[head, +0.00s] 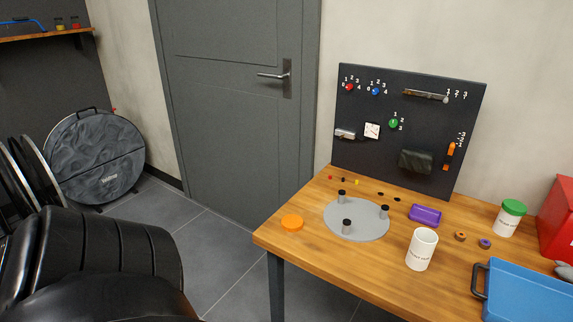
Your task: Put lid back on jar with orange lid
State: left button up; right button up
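The orange lid (292,223) lies flat by itself near the left end of the wooden table (300,245). A white jar (421,250) with dark lettering stands upright and open near the front of the table. It is to the right of the lid and apart from it, beyond a grey disc (358,230). A second white jar (506,223) has a green lid (515,206) on it and stands farther right. Neither of my grippers shows in the head view.
The grey disc bears black posts and lies between lid and jar. A purple block (424,214), two small rings (460,236), a blue tray (520,296) and a red box (557,225) are on the right. A black panel (410,105) stands behind. The table's front left is clear.

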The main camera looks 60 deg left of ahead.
aim_at(421, 250)
jog(key=u, duration=1.9)
jog(key=k, duration=0.7)
jog(key=u, duration=0.65)
jog(key=k, duration=0.7)
jog(key=z, duration=0.5)
jog(key=i, duration=0.6)
jog(key=z, duration=0.7)
jog(key=i, duration=0.9)
jog(key=u, duration=0.8)
jog(key=i, duration=0.35)
jog(key=u, duration=0.3)
